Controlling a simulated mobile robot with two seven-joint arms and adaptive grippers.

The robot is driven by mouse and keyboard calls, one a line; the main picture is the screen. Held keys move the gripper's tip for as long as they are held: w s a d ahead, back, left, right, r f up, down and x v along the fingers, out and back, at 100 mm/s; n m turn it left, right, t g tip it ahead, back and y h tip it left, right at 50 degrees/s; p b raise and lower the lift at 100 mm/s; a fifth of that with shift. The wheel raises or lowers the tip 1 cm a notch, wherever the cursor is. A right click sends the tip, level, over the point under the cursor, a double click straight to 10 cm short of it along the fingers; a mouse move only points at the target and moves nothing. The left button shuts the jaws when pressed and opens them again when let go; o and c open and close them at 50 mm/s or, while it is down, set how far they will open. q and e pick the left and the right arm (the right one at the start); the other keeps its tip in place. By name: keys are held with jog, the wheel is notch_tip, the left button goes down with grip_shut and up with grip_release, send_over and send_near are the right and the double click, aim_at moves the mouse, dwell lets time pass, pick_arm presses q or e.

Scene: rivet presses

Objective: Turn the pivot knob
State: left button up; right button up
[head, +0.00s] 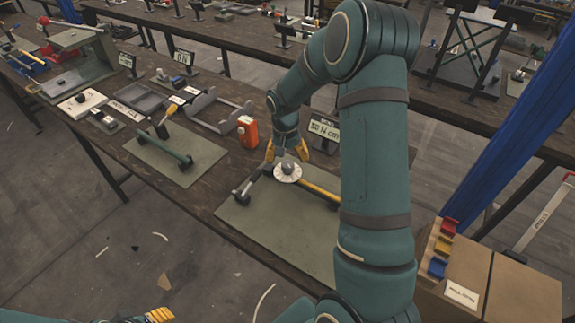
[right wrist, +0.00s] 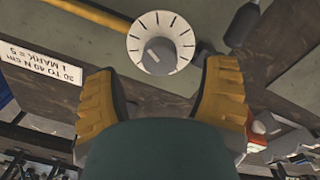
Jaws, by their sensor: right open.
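The pivot knob is a white dial with black marks and a grey centre (head: 288,172), on a bar mechanism above a grey-green mat (head: 255,218). In the right wrist view the dial (right wrist: 178,28) shows just beyond the fingertips, its grey grip (right wrist: 160,52) facing me. My right gripper (head: 287,154) is open, its yellow fingers apart with nothing between them, just behind and above the knob in the head view. It also shows in the right wrist view (right wrist: 163,80). My left gripper (head: 158,315) shows only as yellow fingertips at the bottom edge; its opening is unclear.
An orange-red box (head: 247,132) and a second mat with a green bar (head: 165,148) lie to the left. A cardboard box (head: 520,295) stands at the right. My right arm hides part of the bench.

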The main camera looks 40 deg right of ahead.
aim_at(287, 165)
jog(key=shift+f, duration=1.75)
jog(key=c, duration=1.2)
jog(key=shift+n, duration=0.4)
jog(key=shift+c, duration=0.2)
jog(key=n, duration=0.3)
jog(key=shift+n, duration=0.3)
jog(key=n, duration=0.4)
jog(key=shift+n, duration=0.3)
jog(key=n, duration=0.4)
jog(key=shift+a, duration=0.1)
jog(key=shift+n+t+p, duration=0.3)
jog(key=shift+n+p, duration=0.3)
jog(key=shift+n, duration=1.8)
jog(key=shift+s, duration=0.1)
